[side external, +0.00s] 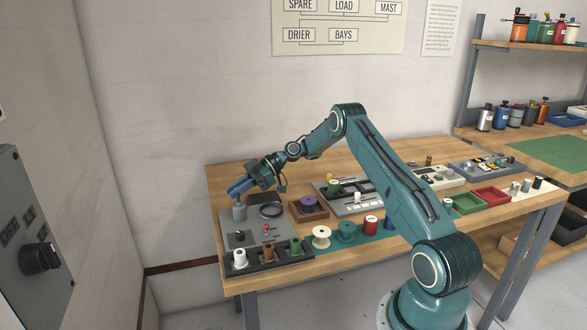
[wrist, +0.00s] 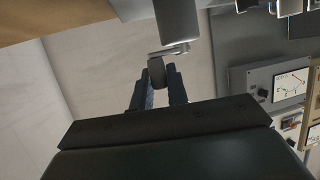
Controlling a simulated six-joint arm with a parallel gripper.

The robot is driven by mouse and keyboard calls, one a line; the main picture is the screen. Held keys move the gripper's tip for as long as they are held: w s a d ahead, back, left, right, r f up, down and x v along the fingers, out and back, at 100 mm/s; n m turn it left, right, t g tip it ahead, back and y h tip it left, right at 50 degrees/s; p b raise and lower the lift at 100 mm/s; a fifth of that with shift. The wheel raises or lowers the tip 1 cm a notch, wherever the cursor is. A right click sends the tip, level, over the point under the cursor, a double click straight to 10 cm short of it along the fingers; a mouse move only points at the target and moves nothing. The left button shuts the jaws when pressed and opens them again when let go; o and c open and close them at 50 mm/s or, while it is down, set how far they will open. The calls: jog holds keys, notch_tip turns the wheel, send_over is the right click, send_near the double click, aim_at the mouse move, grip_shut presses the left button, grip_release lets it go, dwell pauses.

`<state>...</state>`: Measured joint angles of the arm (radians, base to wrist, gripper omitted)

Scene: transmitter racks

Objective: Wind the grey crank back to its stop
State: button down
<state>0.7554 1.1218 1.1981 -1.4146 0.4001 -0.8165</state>
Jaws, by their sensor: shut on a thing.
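The grey crank stands at the left end of a grey panel (side external: 287,227) on the bench. Its upright grey drum (side external: 239,213) shows just below my gripper (side external: 238,188) in the side external view. In the wrist view the drum (wrist: 177,18) is at the top, with a short crank arm (wrist: 172,49) reaching left to a grey handle (wrist: 157,70). My gripper's blue fingers (wrist: 158,90) are shut on this handle, one on each side. In the side external view the fingers hide the handle and the crank arm.
The panel also bears a dark ring (side external: 271,210), a red-topped lever (side external: 266,230) and a black knob (side external: 239,236). A black rack with several spools (side external: 269,252) stands in front. A brown tray with a purple spool (side external: 308,203) is to the right. A meter box (wrist: 275,85) shows in the wrist view.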

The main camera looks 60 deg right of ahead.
jog(key=shift+f, duration=0.1)
jog(key=c, duration=1.4)
grip_release()
jog(key=shift+s+d+m+t+h, duration=0.1)
jog(key=shift+s+m+t+h, duration=0.15)
jog(key=shift+m+t+h, duration=0.75)
jog(key=shift+s+d+m+t+h, duration=0.1)
jog(key=shift+s+m+t+h, duration=0.1)
jog(key=shift+m+t+h, duration=0.55)
jog(key=shift+s+d+m+t+h, duration=0.15)
jog(key=shift+m+t+h, duration=0.1)
jog(key=shift+m+h, duration=0.3)
jog(key=shift+s+a+m+t+h, duration=0.1)
jog(key=shift+m+t+h, duration=0.15)
jog(key=shift+m+h, duration=0.25)
jog(key=shift+s+d+m+t+h, duration=0.15)
jog(key=shift+m+t+h, duration=0.2)
jog(key=shift+m, duration=0.35)
jog(key=shift+s+a+m+t+h, duration=0.1)
jog(key=shift+s+m+t+h, duration=0.1)
jog(key=shift+m+h, duration=0.7)
jog(key=shift+s+a+m+t+h, duration=0.1)
jog(key=shift+s+m+t+h, duration=0.1)
jog(key=shift+m+h, duration=0.65)
jog(key=shift+s+m+h, duration=0.15)
jog(key=shift+m+h, duration=0.45)
jog(key=shift+h, duration=0.2)
jog(key=shift+s+m+h, duration=0.15)
jog(key=shift+m+h, duration=0.4)
jog(key=shift+h, duration=0.25)
